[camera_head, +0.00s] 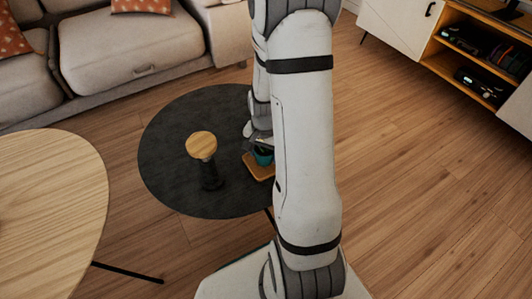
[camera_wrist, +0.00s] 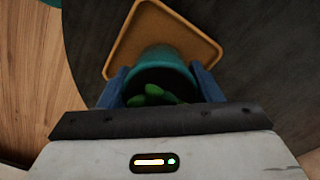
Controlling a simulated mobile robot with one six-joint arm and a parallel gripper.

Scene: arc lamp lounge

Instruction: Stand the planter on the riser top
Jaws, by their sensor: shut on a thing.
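The planter is a teal pot (camera_head: 263,157) with green leaves, at the right of the dark round table. In the wrist view the planter (camera_wrist: 162,62) sits between the blue fingers of my gripper (camera_wrist: 162,84), which is shut on it. It is at a small square orange-brown tray (camera_head: 262,174); I cannot tell whether it touches the tray or is just above it. The riser (camera_head: 202,146) has a round light-wood top on a dark stem and stands left of the planter. Its top is bare. My arm hides part of the table's right side.
The dark round table (camera_head: 165,170) has free room around the riser. A light-wood table (camera_head: 50,200) is at the left, a grey sofa (camera_head: 130,45) behind, and a media cabinet (camera_head: 410,30) at the far right. Wood floor lies between.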

